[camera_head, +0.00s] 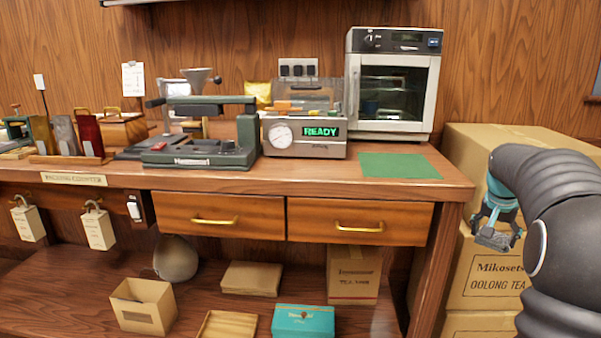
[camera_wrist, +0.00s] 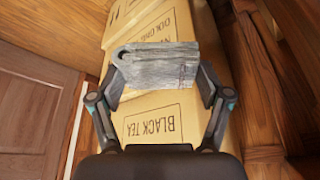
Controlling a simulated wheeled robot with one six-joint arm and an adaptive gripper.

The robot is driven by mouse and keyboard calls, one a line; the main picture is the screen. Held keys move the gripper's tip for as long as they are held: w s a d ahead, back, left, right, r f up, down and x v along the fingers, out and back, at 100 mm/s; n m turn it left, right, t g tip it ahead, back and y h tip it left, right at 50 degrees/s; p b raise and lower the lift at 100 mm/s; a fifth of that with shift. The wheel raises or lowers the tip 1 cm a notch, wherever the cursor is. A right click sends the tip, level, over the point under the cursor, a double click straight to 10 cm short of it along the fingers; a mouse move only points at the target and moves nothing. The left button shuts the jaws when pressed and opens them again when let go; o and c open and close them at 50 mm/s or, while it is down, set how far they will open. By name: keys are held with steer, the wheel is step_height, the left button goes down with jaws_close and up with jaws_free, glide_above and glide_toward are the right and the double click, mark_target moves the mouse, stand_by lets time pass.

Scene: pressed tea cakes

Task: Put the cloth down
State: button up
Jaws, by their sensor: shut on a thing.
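The cloth (camera_wrist: 157,68) is a grey, folded, streaky piece, held between the two fingers of my gripper (camera_wrist: 160,84) in the wrist view. In the head view my gripper (camera_head: 496,215) hangs at the right, beyond the right end of the counter and in front of stacked cartons. The cloth shows there as a small grey shape (camera_head: 494,239) at the fingertips. My gripper is shut on it, clear of the counter top (camera_head: 300,168). A flat green mat (camera_head: 398,166) lies bare on the right end of the counter.
Tea cartons (camera_head: 490,270) are stacked right of the counter; one reads BLACK TEA (camera_wrist: 150,125). A steel oven (camera_head: 394,82) stands behind the mat. A device reading READY (camera_head: 305,133) and a green press (camera_head: 205,135) stand to its left. The lower shelf holds several boxes.

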steer(key=a+r, duration=0.2)
steer(key=r, duration=0.7)
steer(key=a+r, duration=0.2)
steer(key=r, duration=0.7)
steer(key=a+r+n, duration=0.1)
steer(key=a, duration=0.4)
steer(key=a+r+n+y, duration=0.1)
steer(key=a+r+n, duration=0.1)
steer(key=a, duration=0.4)
steer(key=a+r+n, duration=0.2)
steer(key=a, duration=0.4)
steer(key=shift+w+t+y, duration=0.25)
steer(key=shift+t+y, duration=0.15)
steer(key=s+a+r+n+y+p, duration=0.1)
steer(key=s+a+r+n, duration=0.25)
steer(key=a, duration=0.55)
steer(key=s+a+r+n+y, duration=0.2)
steer(key=s+a+n, duration=0.15)
steer(key=a, duration=0.55)
glide_above(302, 169)
steer(key=s, duration=0.2)
steer(key=f, duration=0.7)
steer(key=shift+w+d, duration=0.25)
steer(key=shift+f+b, duration=0.55)
steer(key=shift+f, duration=1.5)
steer(key=shift+f, duration=0.1)
steer(key=o, duration=1)
